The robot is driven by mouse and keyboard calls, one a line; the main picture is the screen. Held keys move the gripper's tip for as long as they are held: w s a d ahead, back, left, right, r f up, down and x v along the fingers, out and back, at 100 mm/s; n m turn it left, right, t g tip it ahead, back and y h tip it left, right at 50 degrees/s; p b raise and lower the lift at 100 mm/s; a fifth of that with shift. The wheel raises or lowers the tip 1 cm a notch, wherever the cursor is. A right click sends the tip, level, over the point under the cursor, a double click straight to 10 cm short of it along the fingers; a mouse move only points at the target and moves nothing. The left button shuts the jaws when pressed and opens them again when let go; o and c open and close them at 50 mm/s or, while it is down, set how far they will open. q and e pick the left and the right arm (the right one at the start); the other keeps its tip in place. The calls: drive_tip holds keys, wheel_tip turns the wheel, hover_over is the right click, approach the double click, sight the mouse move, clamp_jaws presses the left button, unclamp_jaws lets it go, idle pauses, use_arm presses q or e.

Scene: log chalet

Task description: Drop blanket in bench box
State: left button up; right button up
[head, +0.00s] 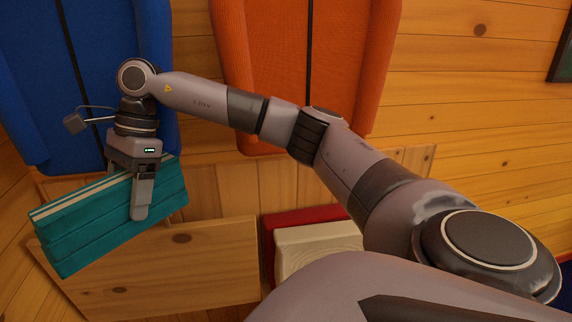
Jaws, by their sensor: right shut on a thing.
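A folded teal blanket (110,222) with pale stripes along its upper edge hangs tilted at the left in the head view. My right gripper (137,188) is shut on it from above; one finger lies over its near face, and the other is mostly hidden behind it. The blanket is in front of and partly over a light wooden panel (205,268) that looks like part of the bench box. I cannot tell from this view whether the panel is a lid or a wall. My left gripper is not in view.
A red and cream item (318,245) lies right of the panel, partly hidden by my arm. A blue jacket-like item (40,80) and an orange one (345,60) hang against the plank wall (470,110). A dark frame (562,55) is at the upper right.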

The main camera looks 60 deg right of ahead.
sight(125, 172)
drive_tip(key=r+m, duration=0.1)
drive_tip(key=r, duration=0.1)
drive_tip(key=d+r+m+t, duration=0.1)
drive_tip(key=shift+w+r+m+b, duration=0.2)
drive_tip(key=shift+r+m+b, duration=0.1)
drive_tip(key=shift+r+b, duration=0.05)
wheel_tip(125, 172, down, 6)
drive_tip(key=b, duration=0.5)
drive_tip(key=shift+r, duration=0.1)
drive_tip(key=o, duration=1.1)
drive_tip(key=shift+p+v, duration=0.35)
drive_tip(key=shift+v, duration=3.2)
drive_tip(key=shift+a, duration=0.15)
